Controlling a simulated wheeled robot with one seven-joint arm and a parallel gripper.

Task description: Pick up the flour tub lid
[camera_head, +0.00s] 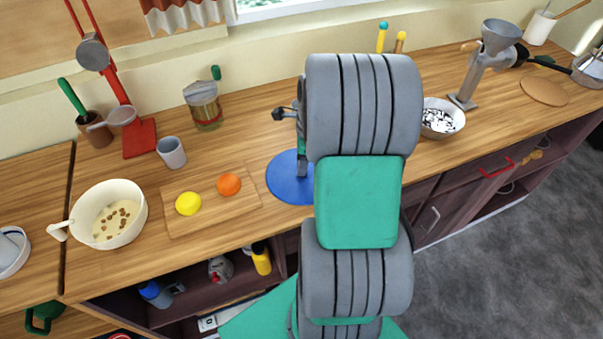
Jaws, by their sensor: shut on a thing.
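A round blue disc, which looks like the flour tub lid (284,186), shows at the middle of the wooden counter, just left of my arm. My arm covers its right side. My gripper (302,168) is mostly hidden behind my arm. A narrow grey and green part of it comes down onto the disc, and it appears shut on the disc. The fingertips are not clearly seen. I cannot tell whether the disc rests on the counter or is slightly raised. No flour tub can be made out.
Left of the disc are a cutting board (210,212) with a yellow and an orange item, a cream bowl (135,208), a grey cup (171,152) and a glass jar (206,112). Right of my arm stand a speckled bowl (456,112) and a grey grinder (480,65).

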